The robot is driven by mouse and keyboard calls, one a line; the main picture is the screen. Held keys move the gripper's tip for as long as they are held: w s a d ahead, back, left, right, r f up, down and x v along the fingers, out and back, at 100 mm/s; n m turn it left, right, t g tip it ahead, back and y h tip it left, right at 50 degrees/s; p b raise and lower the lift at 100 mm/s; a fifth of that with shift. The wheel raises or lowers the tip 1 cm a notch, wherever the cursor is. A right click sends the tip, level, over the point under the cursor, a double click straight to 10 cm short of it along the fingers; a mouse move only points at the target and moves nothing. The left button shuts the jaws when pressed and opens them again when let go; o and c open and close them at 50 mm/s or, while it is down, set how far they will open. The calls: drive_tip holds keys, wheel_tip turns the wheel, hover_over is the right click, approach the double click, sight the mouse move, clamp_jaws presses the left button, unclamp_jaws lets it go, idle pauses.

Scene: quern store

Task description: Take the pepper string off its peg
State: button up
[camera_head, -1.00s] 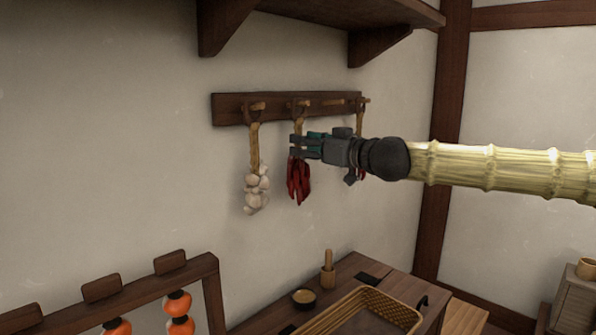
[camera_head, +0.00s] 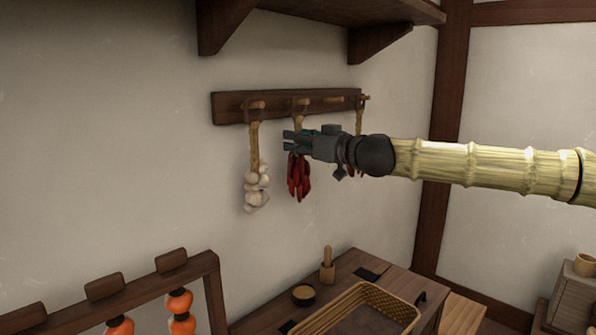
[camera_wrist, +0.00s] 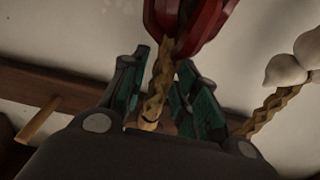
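The pepper string, a bunch of dark red peppers (camera_head: 299,178) on a tan braided cord, hangs from a peg (camera_head: 301,102) of the dark wall rail (camera_head: 230,107). My gripper (camera_head: 291,141) is level with the cord just above the peppers. In the wrist view, upside down, my gripper (camera_wrist: 160,88) is open, with teal-padded fingers on both sides of the cord (camera_wrist: 158,90). A gap shows on the left; on the right the cord is close to the pad, and I cannot tell whether they touch. The peppers (camera_wrist: 190,22) are at the top of that view.
A garlic string (camera_head: 256,187) hangs close on the left; its bulbs and cord also show in the wrist view (camera_wrist: 292,68). Another cord (camera_head: 359,122) with something red hangs on the right, partly behind my arm. A shelf (camera_head: 320,10) is above; a wicker tray (camera_head: 400,312) stands below.

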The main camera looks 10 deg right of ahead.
clamp_jaws()
drive_tip(key=shift+r+b, duration=0.4)
drive_tip(key=shift+r, duration=0.3)
drive_tip(key=p+v, duration=0.1)
drive_tip(key=v, duration=1.7)
drive_tip(key=shift+d+r+p, duration=0.1)
drive_tip(key=shift+r+p, duration=0.5)
drive_tip(key=shift+p, duration=0.25)
drive_tip(key=shift+s+d, duration=0.1)
drive_tip(key=shift+s, duration=0.05)
idle(0.4)
